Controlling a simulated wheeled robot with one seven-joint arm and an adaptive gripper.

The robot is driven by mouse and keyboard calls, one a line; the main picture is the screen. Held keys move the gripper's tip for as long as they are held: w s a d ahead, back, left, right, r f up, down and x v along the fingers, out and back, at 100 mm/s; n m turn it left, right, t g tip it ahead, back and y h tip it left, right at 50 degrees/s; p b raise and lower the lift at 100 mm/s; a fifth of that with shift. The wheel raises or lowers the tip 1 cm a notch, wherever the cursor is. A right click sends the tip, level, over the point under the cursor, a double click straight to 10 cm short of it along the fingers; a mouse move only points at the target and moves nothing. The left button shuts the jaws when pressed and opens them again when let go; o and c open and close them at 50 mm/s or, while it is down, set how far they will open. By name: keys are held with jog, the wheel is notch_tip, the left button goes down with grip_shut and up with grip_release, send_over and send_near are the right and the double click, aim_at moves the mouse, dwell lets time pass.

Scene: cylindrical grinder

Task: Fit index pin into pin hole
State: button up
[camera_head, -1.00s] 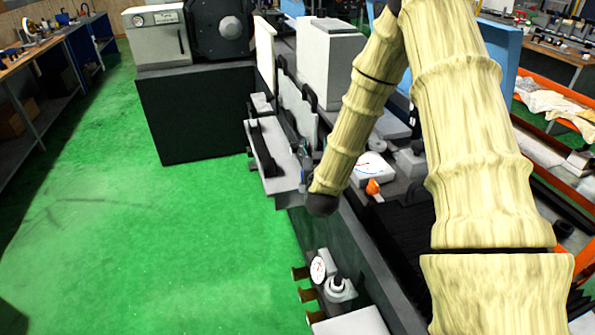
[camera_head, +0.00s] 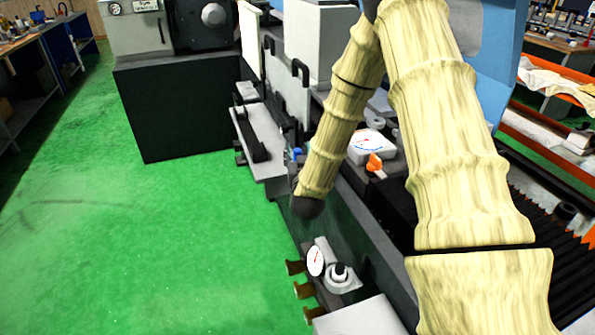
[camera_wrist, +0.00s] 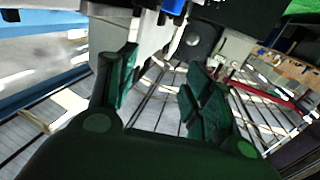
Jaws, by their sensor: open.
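My gripper (camera_wrist: 163,88) is open in the wrist view, its two dark green fingers apart with nothing between them. In the head view my arm covers it. A small blue part (camera_wrist: 172,6) shows at the top edge of the wrist view, beyond the fingers and cut off by the frame. A small blue part (camera_head: 297,153) also shows beside my arm in the head view; I cannot tell whether it is the same one. I cannot pick out the index pin or the pin hole for sure.
The grinder's grey front ledge (camera_head: 258,143) lies left of my arm. A round dial (camera_head: 316,261), a black-topped knob (camera_head: 340,273) and brown knobs (camera_head: 303,290) sit low on its front. An orange knob (camera_head: 374,162) is close to my arm. The green floor (camera_head: 130,250) at left is clear.

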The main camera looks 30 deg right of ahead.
jog(key=b, duration=0.6)
send_near(298, 154)
jog(key=f, duration=0.1)
jog(key=shift+p+x, duration=0.7)
jog(key=shift+x, duration=4.95)
grip_shut()
